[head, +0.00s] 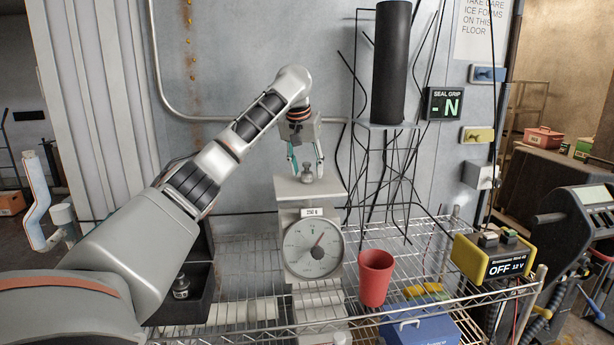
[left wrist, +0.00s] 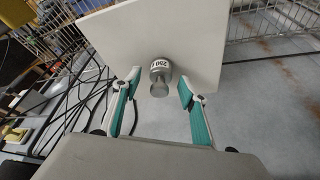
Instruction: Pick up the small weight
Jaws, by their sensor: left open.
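A small grey metal weight (head: 307,175) stands upright on the pale square pan (head: 330,189) of a dial scale. In the left wrist view the weight (left wrist: 160,78) sits between the fingers, and its label appears to read 250. My left gripper (head: 306,161) points down over the pan. Its two green-lined fingers are open, one on each side of the weight, with gaps showing on both sides in the left wrist view (left wrist: 160,84). The scale dial (head: 313,246) has a red needle and a tag reading 250 g. My right gripper is not in view.
A second weight (head: 181,287) sits in a black bin (head: 198,303) at left. A red cup (head: 375,278) stands on the wire shelf (head: 240,262) right of the scale. A tall black cylinder (head: 391,62) stands on a wire stand behind. A yellow device (head: 487,258) sits at the right.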

